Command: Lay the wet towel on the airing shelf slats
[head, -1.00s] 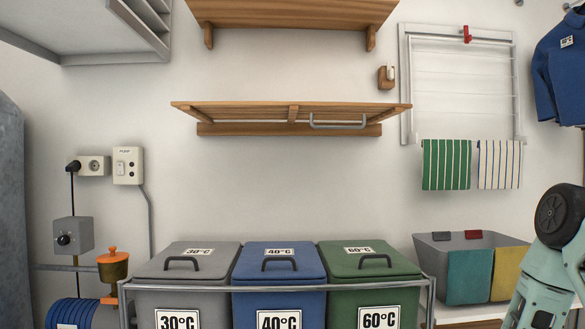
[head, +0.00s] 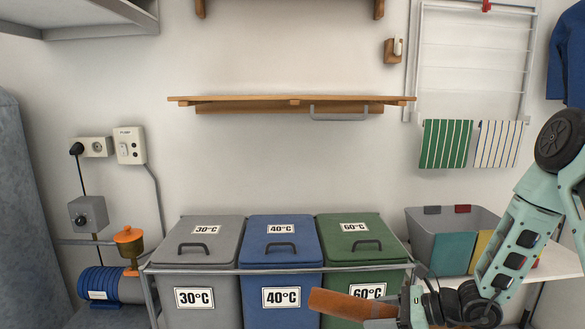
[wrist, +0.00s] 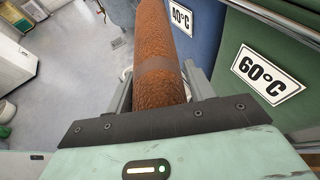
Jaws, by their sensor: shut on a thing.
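The wet towel (head: 338,304) is a rust-brown roll, lying roughly level in front of the bins in the head view. My gripper (head: 388,308) is shut on its right end. In the wrist view the towel (wrist: 160,42) runs away from between my fingers, with a greyish band around it. The airing shelf (head: 240,99) is a wooden shelf on the wall, seen almost edge-on, with a grey bar handle (head: 339,115) under its front. Its slat tops are hidden. My gripper and the towel are well below the shelf and right of its middle.
Grey, blue and green lidded bins (head: 281,243) stand in a metal frame below the shelf. A wall rack (head: 470,60) with striped cloths hangs to the right. A grey basket (head: 452,235) stands on a ledge at right. The wall between shelf and bins is clear.

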